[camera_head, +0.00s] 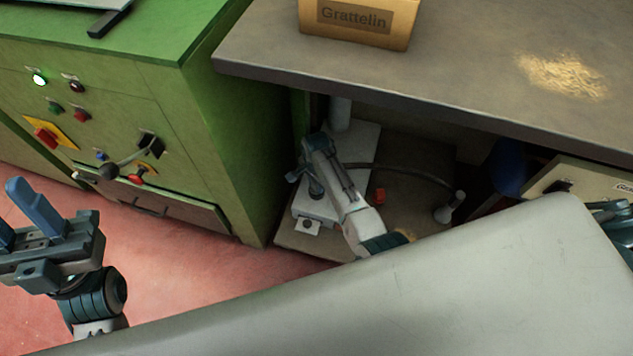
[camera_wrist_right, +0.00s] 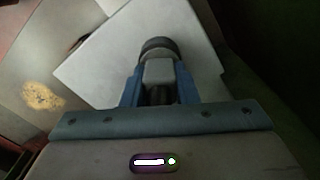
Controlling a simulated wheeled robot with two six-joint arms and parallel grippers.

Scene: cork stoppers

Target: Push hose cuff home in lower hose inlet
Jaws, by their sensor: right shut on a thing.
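My right gripper (camera_head: 312,182) reaches under the bench, over a pale grey box (camera_head: 362,140). In the right wrist view its blue fingers (camera_wrist_right: 158,88) are shut on a grey cuff (camera_wrist_right: 158,70) with a dark round end, which lies against or just above the pale box face (camera_wrist_right: 100,65). The lower hose inlet cannot be made out; the cuff and gripper cover that spot, so I cannot tell how deep the cuff sits. A dark hose (camera_head: 405,170) curves away to the right under the bench. My left gripper (camera_head: 20,218) is open and empty at the far left.
The bench top (camera_head: 470,65) overhangs the space, with a box labelled Grattelin (camera_head: 355,18) and shavings (camera_head: 563,76) on it. A green cabinet (camera_head: 225,130) stands close on the left. A grey fitting (camera_head: 447,209) and a small red piece (camera_head: 379,195) are right of my arm.

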